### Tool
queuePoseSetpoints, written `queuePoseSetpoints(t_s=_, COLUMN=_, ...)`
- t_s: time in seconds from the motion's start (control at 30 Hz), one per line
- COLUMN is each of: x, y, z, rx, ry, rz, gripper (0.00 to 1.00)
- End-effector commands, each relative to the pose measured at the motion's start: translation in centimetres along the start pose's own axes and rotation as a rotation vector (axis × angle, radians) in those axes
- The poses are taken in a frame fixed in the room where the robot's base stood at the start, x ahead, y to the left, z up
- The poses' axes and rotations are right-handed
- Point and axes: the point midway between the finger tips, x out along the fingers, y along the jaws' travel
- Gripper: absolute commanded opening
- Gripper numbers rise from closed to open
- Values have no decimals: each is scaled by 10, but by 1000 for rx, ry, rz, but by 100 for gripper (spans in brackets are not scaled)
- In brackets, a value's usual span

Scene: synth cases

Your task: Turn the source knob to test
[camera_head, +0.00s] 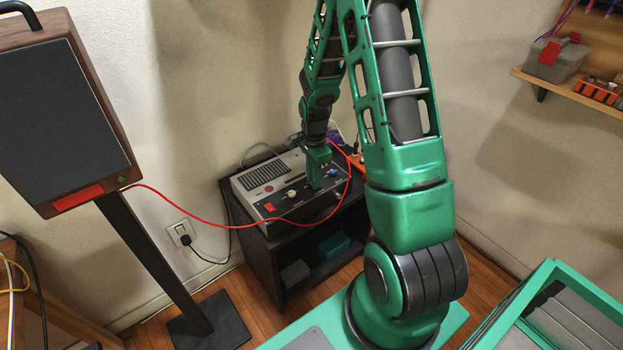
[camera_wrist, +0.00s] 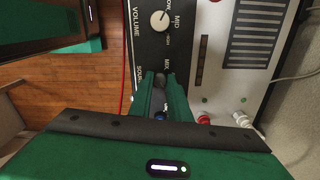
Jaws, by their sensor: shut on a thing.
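The audio panel (camera_head: 262,205) is a pale box with a dark control strip, on a small black stand. My gripper (camera_head: 316,185) points down onto the strip, shut on a knob that its fingers mostly hide. In the wrist view my gripper (camera_wrist: 160,82) covers the spot beside lettering that seems to start "SOU", so I take this to be the source knob. Its pointer and setting are hidden. A white knob (camera_wrist: 159,20) marked volume stands clear of the fingers. It also shows in the head view (camera_head: 291,195). A blue knob or plug (camera_wrist: 160,116) sits beyond the fingers.
A red cable (camera_head: 205,219) runs from the speaker (camera_head: 60,110) across the panel's front and around my gripper's right side. Red and white plugs (camera_wrist: 204,119) stand on the panel near my gripper. The wall is close behind. A shelf (camera_head: 570,88) hangs at right.

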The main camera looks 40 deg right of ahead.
Motion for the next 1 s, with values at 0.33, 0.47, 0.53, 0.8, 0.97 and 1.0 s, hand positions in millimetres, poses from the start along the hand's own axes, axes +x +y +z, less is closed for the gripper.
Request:
queuePoseSetpoints(t_s=0.33, x=-1, y=-3, z=4, rx=-7, ry=-5, rz=-7, gripper=35)
queuePoseSetpoints(t_s=0.47, x=-1, y=-2, z=3, rx=-6, ry=-3, rz=-5, gripper=35)
queuePoseSetpoints(t_s=0.53, x=-1, y=-2, z=2, rx=-5, ry=-3, rz=-4, gripper=35)
queuePoseSetpoints(t_s=0.8, x=-18, y=-2, z=1, rx=-4, ry=-1, rz=-6, gripper=35)
queuePoseSetpoints(t_s=0.97, x=-47, y=-3, z=2, rx=-5, ry=-1, rz=-8, gripper=35)
queuePoseSetpoints(t_s=1.0, x=-54, y=-3, z=2, rx=-5, ry=-1, rz=-9, gripper=35)
